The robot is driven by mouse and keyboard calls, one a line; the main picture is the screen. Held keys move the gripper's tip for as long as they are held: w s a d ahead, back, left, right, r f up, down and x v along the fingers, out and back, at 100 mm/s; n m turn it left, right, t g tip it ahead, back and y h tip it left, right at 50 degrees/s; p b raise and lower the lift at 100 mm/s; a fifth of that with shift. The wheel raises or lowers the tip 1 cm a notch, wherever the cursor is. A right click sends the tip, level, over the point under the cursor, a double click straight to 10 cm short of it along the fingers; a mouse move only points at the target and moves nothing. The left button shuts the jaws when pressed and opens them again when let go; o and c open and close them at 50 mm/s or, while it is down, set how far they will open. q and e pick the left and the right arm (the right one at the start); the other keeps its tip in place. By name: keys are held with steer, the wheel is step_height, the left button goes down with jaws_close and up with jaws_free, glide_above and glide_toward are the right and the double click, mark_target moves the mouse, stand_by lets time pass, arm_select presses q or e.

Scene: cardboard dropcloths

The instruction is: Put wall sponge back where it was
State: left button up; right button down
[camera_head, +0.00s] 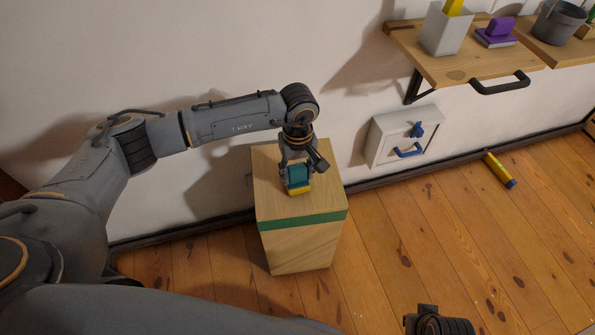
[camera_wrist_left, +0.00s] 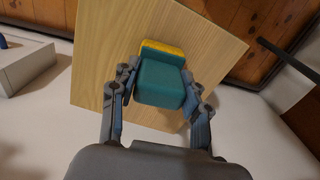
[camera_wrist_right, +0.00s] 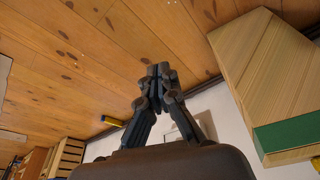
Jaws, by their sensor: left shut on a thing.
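The sponge (camera_head: 298,180), teal with a yellow layer, is between the fingers of my left gripper (camera_head: 297,174), over the top of a wooden block (camera_head: 275,210) with a green band. In the left wrist view the sponge (camera_wrist_left: 160,82) sits between both fingers, which press its sides. The yellow layer faces down toward the block top. I cannot tell whether it touches the wood. My right gripper (camera_wrist_right: 158,76) is shut and empty, its fingertips together, over the floor beside the block (camera_wrist_right: 270,75).
A wall shelf (camera_head: 450,66) holds a white cup (camera_head: 446,32), a purple item (camera_head: 497,34) and a grey bucket (camera_head: 558,22). A white wall panel (camera_head: 388,146) with blue handles sits below. A yellow tube (camera_head: 498,168) with a blue end lies on the floor.

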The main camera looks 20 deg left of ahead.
steer(key=shift+s+f, duration=0.15)
arm_select(q)
steer(key=shift+f, duration=0.1)
steer(key=o, duration=1)
arm_select(e)
steer(key=shift+r, duration=0.75)
steer(key=shift+d, duration=0.1)
arm_select(q)
steer(key=shift+r, duration=0.25)
step_height(320, 180, up, 12)
steer(key=shift+f+p, duration=0.1)
steer(key=shift+p, duration=0.55)
arm_select(e)
steer(key=f, duration=0.5)
steer(key=shift+s+f, duration=0.2)
steer(key=shift+f, duration=0.15)
